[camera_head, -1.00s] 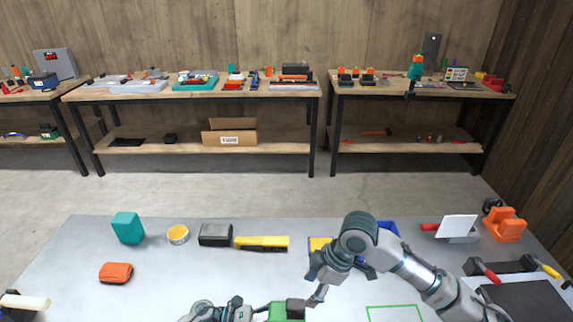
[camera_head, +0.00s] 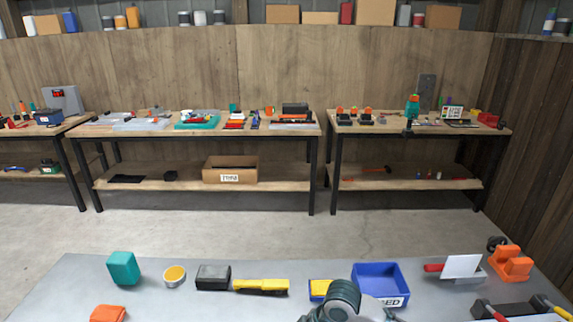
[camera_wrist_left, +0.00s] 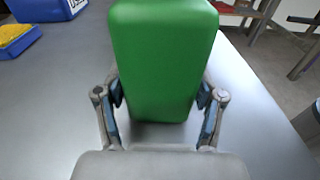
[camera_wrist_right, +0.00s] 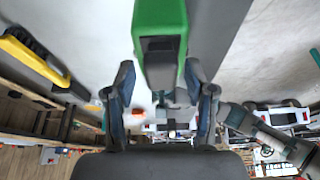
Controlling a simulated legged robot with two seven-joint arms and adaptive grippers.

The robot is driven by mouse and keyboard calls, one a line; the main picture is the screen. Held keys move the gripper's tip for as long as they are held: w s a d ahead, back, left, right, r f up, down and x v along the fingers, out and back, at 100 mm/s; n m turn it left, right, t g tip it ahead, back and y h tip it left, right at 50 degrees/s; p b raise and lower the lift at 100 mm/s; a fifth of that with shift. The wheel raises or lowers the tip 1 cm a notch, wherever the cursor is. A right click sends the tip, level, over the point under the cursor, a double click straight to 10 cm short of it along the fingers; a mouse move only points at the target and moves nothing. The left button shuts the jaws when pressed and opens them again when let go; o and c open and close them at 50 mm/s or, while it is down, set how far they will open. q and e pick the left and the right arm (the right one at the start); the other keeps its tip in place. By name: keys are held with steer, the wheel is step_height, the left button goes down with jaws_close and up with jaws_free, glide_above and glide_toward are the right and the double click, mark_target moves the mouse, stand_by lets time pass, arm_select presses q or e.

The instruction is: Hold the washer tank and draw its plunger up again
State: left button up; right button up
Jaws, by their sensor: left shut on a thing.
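The washer tank is a green block-like body. In the left wrist view the tank (camera_wrist_left: 164,55) stands between both fingers of my left gripper (camera_wrist_left: 161,95), which is shut on it. In the right wrist view the green tank (camera_wrist_right: 160,14) shows at the top, with a dark grey part (camera_wrist_right: 160,62) on it. My right gripper (camera_wrist_right: 160,76) has its fingers spread on either side of that part, with gaps showing. I cannot clearly tell the plunger from the grey parts there. The head view shows neither the tank nor the grippers.
On the grey table (camera_head: 70,300) stand a teal block (camera_head: 123,268), a yellow-topped tin (camera_head: 174,276), a dark block (camera_head: 212,277), a yellow-handled tool (camera_head: 262,286) and a blue bin (camera_head: 380,283). An orange device (camera_head: 510,264) sits at the right.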

steer(key=c, duration=0.7)
